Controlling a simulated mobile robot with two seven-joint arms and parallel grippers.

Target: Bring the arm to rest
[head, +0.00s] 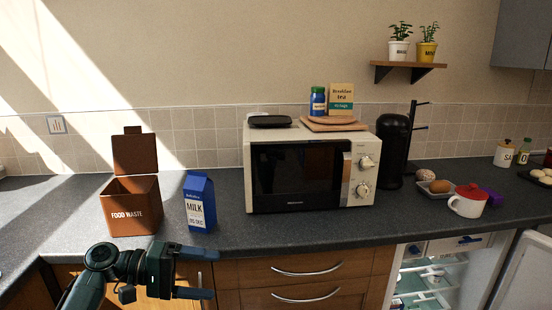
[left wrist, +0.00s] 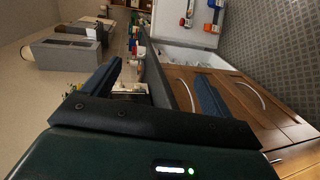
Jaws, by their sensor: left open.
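My left gripper (head: 196,272) is in the lower left of the head view, in front of the counter's front edge and below the milk carton. Its two blue fingers point right and stand apart, with nothing between them. In the left wrist view the fingers (left wrist: 150,92) also show wide apart, with the counter edge and wooden cabinet fronts beyond. My right gripper is in neither view.
On the counter (head: 240,232) stand a brown food waste bin (head: 131,208) with its lid up, a blue milk carton (head: 200,203) and a microwave (head: 300,170). A white mug with a red top (head: 468,201) stands right. The fridge (head: 425,280) below is open.

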